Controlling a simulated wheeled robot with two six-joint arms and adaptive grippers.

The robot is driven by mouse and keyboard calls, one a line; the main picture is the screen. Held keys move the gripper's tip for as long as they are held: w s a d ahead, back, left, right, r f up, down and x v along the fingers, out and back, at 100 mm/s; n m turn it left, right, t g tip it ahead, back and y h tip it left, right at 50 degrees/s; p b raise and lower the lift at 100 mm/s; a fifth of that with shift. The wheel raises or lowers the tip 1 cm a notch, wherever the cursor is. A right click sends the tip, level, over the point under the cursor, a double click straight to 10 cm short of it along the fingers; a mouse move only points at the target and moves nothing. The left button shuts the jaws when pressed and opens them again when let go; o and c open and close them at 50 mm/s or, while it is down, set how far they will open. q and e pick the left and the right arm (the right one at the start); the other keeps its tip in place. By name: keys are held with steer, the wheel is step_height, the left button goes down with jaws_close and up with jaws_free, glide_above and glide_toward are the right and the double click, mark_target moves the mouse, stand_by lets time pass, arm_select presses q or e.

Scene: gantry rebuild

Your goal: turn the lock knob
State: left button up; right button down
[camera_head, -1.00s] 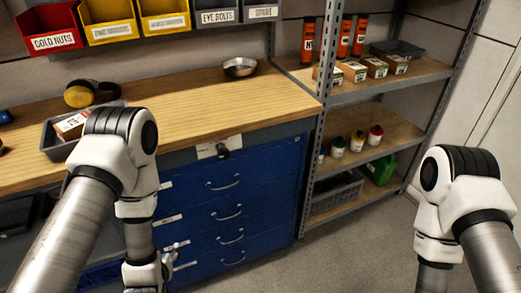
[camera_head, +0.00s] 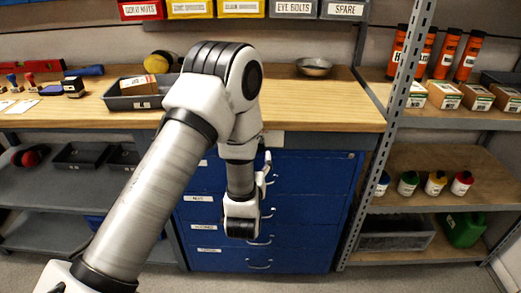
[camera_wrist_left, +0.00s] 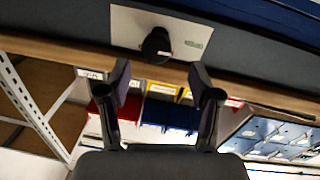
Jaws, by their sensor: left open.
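The lock knob (camera_wrist_left: 156,45) is a small black knob on a white plate (camera_wrist_left: 195,33), with a small green label to its right, in the left wrist view. My left gripper (camera_wrist_left: 160,82) is open. Its two dark fingers point toward the knob, one on each side below it in the picture, with nothing between them. The knob appears apart from the fingers. In the head view my left arm stands in front of the blue drawer cabinet (camera_head: 312,178) and hides the knob; only a bit of the plate (camera_head: 272,140) shows. My right gripper is not in view.
The wooden worktop (camera_head: 345,108) above the drawers holds a metal bowl (camera_head: 314,67) and a grey tray (camera_head: 128,101) with a box. Drawer handles (camera_head: 260,265) stick out. A shelf unit (camera_head: 388,150) stands close on the right, with bottles and boxes.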

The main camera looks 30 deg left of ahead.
arm_select(q)
steer(key=x, duration=0.6)
steer(key=shift+w+d, duration=0.1)
steer(key=shift+w, duration=0.1)
steer(key=c, duration=1.2)
steer(key=shift+o, duration=0.2)
